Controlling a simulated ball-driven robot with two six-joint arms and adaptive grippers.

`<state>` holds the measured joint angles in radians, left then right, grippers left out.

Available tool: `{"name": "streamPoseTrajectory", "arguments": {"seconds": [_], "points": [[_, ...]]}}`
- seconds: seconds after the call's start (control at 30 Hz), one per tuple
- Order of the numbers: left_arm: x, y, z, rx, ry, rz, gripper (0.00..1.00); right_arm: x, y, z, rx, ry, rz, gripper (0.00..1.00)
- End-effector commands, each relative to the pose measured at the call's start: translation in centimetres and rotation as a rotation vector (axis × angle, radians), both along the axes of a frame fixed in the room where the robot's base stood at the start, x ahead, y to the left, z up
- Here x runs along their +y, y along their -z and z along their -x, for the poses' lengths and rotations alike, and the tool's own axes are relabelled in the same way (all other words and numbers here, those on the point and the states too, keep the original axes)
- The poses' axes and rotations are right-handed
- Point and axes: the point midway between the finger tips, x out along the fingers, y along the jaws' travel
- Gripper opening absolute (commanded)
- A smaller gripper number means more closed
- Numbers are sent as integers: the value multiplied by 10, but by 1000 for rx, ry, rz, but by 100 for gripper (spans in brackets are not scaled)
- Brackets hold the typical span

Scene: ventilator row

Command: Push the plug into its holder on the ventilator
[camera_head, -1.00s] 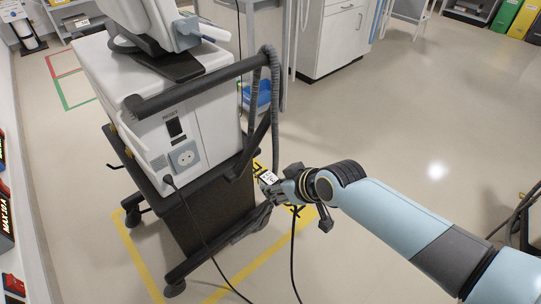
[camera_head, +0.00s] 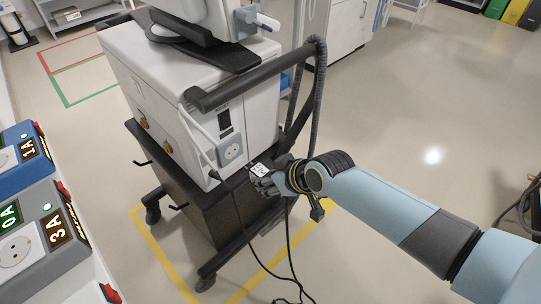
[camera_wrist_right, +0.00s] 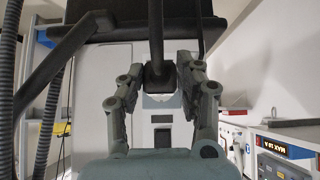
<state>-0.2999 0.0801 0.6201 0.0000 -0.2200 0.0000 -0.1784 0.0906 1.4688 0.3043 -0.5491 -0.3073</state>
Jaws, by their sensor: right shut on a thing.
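The ventilator (camera_head: 165,75) is a white box on a dark wheeled cart. The holder (camera_head: 230,152), a pale round socket in a grey frame, is on its front panel, beside a dark display. My right gripper (camera_head: 264,182) is just right of and below the holder in the head view, with a white tag at its fingers. The right wrist view shows my right gripper (camera_wrist_right: 160,78) shut on the black plug (camera_wrist_right: 159,74), its cable running upward in the picture. The panel lies beyond the plug, which seems apart from the holder. My left gripper is not in view.
A black handle bar (camera_head: 250,82) and a grey hose (camera_head: 318,95) stand close above my right gripper. A dark cable (camera_head: 252,245) hangs from the ventilator. Socket units (camera_head: 40,235) labelled 3A and 1A are at the left.

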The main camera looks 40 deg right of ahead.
Motion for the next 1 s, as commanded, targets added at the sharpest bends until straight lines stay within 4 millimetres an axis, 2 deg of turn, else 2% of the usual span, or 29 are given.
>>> {"name": "streamPoseTrajectory", "arguments": {"seconds": [0.77,1.0], "points": [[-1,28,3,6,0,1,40,8,1,-53,-1,0,0,0],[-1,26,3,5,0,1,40,8,0,-53,0,0,0,0]]}}
